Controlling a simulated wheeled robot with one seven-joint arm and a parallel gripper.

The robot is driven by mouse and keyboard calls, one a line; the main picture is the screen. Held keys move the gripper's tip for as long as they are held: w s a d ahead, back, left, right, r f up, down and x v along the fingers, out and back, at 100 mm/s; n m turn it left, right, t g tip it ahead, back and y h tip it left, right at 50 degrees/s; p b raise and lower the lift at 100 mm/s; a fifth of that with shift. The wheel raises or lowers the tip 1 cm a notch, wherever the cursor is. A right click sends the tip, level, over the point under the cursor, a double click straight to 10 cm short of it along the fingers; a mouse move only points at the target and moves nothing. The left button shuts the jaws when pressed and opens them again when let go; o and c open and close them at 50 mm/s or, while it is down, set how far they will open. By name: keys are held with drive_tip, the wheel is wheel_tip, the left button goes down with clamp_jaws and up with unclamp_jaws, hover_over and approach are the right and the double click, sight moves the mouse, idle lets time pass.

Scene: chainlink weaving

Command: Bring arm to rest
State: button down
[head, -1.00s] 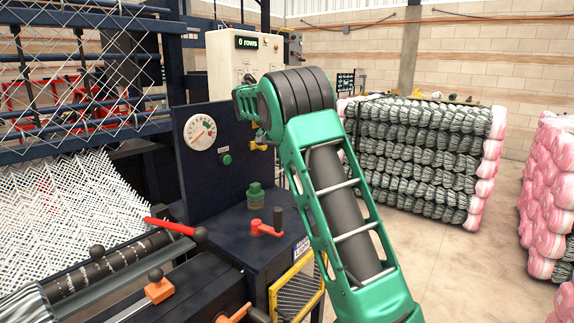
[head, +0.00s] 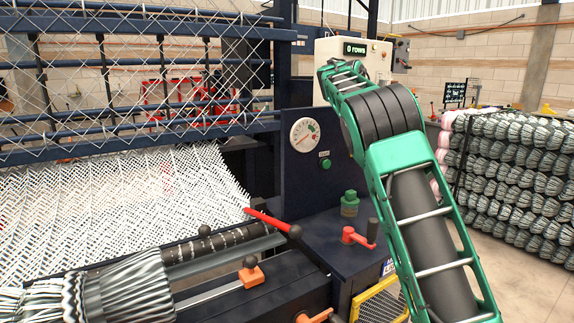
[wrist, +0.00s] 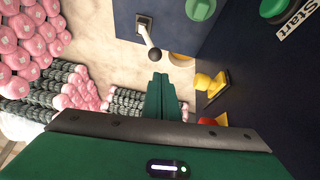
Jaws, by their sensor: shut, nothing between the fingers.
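My gripper (wrist: 163,98) shows in the wrist view with its green fingers closed together and nothing between them. The fingers are seen against the pale floor and the bundles, beside the dark machine panel. In the head view my green arm rises from the lower right to a black ribbed joint. Its further green link points up and to the left, in front of the control box. The gripper's fingertips cannot be made out in the head view.
The control box (head: 376,58) reads "0 ROWS". A dial (head: 304,135), red crank (head: 352,236) and red lever (head: 266,219) are near my arm. White mesh (head: 110,205) lies left; grey bundles (head: 515,165) stand right. A yellow fitting (wrist: 205,82) is beside the fingers in the wrist view.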

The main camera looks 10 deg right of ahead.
drive_tip(key=s+d+f+n+g+y, duration=0.1)
drive_tip(key=s+d+f+y, duration=0.15)
drive_tip(key=s, duration=0.85)
drive_tip(key=s+d+f+n+y, duration=0.1)
drive_tip(key=s+d+f, duration=0.15)
drive_tip(key=s, duration=0.85)
drive_tip(key=s+a+f+n, duration=0.1)
drive_tip(key=s+a+f, duration=0.3)
drive_tip(key=s, duration=0.6)
drive_tip(key=s+a+f+n+y, duration=0.1)
drive_tip(key=s+a+f+n, duration=0.1)
drive_tip(key=s+a+f, duration=0.3)
drive_tip(key=s+a+f+n+y, duration=0.1)
drive_tip(key=s+a+f, duration=0.4)
drive_tip(key=s, duration=0.9)
drive_tip(key=shift+s+f+n, duration=0.3)
drive_tip(key=shift+f+n, duration=0.2)
drive_tip(key=shift+f, duration=0.15)
